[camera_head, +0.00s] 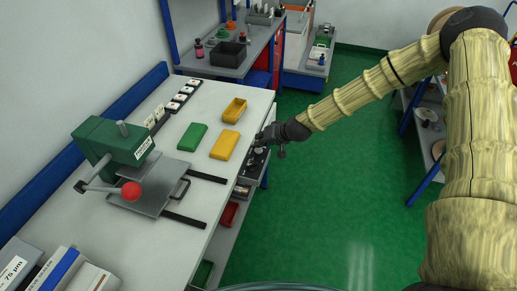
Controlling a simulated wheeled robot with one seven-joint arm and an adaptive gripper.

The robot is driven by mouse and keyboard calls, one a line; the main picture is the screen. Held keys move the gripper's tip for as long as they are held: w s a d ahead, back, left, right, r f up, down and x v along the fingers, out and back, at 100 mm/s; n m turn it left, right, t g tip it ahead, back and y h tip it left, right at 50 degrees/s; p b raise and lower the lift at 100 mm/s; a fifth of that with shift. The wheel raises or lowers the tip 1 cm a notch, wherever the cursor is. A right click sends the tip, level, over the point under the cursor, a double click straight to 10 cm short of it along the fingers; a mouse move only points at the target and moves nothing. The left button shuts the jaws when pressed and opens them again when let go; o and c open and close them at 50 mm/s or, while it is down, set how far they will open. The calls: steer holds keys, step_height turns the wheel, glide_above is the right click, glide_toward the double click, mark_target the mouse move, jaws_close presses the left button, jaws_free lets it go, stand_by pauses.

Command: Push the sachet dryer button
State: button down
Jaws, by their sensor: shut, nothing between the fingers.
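I cannot make out a sachet dryer or its button for certain. A green machine (112,142) with a small unreadable label stands on the left of the light grey bench (190,233). A red ball knob (131,190) sits on its lever, above a grey plate (158,177). A row of small white panels with dark parts (172,105) lies along the back of the bench. My gripper (261,141) is shut and empty at the bench's right edge, just above an open drawer (252,168). Its fingertips are small and dark here.
Boxes marked 75 µm (15,268) fill the near left corner. Green floor (340,190) is free on the right.

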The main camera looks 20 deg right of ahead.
stand_by(0.3)
steer(key=shift+r+p, duration=1.5)
steer(key=shift+r, duration=1.45)
